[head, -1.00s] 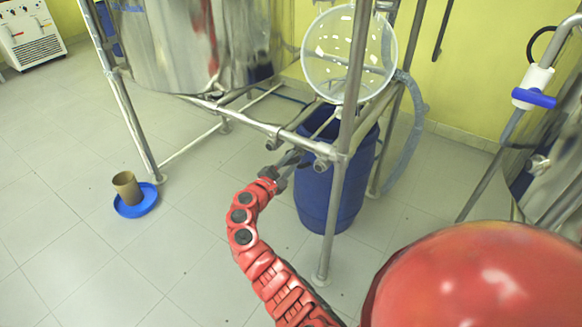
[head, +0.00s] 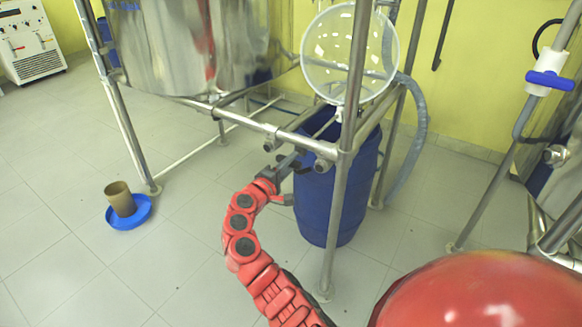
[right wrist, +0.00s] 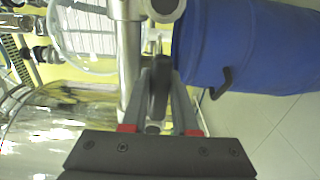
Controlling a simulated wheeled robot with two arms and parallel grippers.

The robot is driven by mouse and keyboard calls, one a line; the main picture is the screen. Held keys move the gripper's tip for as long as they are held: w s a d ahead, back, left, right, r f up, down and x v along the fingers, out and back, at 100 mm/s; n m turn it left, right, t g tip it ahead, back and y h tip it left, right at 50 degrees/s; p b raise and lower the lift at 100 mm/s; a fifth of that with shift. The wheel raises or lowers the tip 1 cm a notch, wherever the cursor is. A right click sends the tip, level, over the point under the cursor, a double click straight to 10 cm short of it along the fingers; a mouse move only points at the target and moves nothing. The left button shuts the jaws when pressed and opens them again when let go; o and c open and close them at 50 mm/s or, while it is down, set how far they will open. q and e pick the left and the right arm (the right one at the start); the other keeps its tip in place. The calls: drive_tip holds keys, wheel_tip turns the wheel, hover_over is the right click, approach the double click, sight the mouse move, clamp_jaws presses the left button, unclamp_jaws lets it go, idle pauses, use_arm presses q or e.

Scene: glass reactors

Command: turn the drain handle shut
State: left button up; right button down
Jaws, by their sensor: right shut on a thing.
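The drain handle (right wrist: 159,88) is a dark lever between the two fingers of my right gripper (right wrist: 160,97) in the right wrist view. The fingers lie along both sides of it and are shut on it. In the head view my right gripper (head: 290,163) is at the metal frame, just left of the blue drum; the handle is too small and too covered there to make out its angle. The clear round glass vessel (head: 349,55) hangs above the drum, with a white outlet (head: 339,116) under it. My left gripper is not in view.
The blue drum (head: 332,205) stands under the frame (head: 240,121), close to my right gripper. A blue dish (head: 143,216) with a brown beaker (head: 119,197) sits on open floor at the left. A blue-handled white valve (head: 549,80) is at the far right.

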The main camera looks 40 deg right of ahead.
drive_tip(key=shift+f, duration=0.1)
idle(0.4)
drive_tip(key=c, duration=0.7)
unclamp_jaws()
drive_tip(key=shift+a, duration=0.1)
drive_tip(key=shift+p+v, duration=1.2)
drive_tip(key=shift+v, duration=7.45)
